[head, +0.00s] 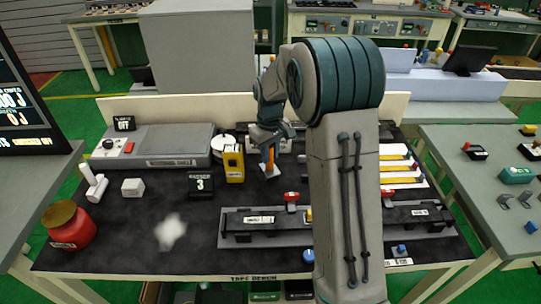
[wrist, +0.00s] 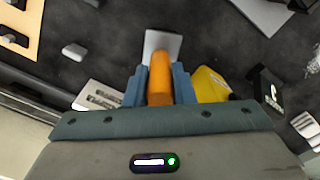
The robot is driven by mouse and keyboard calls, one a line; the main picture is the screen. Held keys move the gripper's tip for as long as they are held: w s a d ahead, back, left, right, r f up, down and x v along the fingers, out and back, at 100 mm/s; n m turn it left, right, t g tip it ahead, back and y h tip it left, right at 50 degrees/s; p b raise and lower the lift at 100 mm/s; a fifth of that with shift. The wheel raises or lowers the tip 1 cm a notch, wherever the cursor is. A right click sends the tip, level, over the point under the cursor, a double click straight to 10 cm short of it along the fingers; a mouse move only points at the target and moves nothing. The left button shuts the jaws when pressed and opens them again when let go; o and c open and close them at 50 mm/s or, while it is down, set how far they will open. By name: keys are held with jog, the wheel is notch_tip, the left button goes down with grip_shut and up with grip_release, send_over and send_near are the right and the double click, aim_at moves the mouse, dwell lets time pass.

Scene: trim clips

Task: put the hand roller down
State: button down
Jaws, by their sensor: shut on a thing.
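The hand roller has an orange handle and a pale grey head; in the head view (head: 270,171) it hangs over the dark bench top near the middle. My gripper (head: 268,150) is shut on its handle with the head pointing down. In the wrist view my gripper (wrist: 160,85) has its blue fingers on both sides of the orange handle (wrist: 160,78), and the pale head (wrist: 163,44) sticks out beyond them. I cannot tell whether the head touches the bench. My arm hides part of the bench to the right.
A yellow box (head: 233,163), a black sign with a 3 (head: 200,185) and a white roll (head: 223,146) stand left of my gripper. A black fixture (head: 255,221) lies in front. A red jar (head: 70,225) stands at front left. The bench (head: 120,250) is clear at front left.

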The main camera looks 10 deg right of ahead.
jog(key=shift+f, duration=0.95)
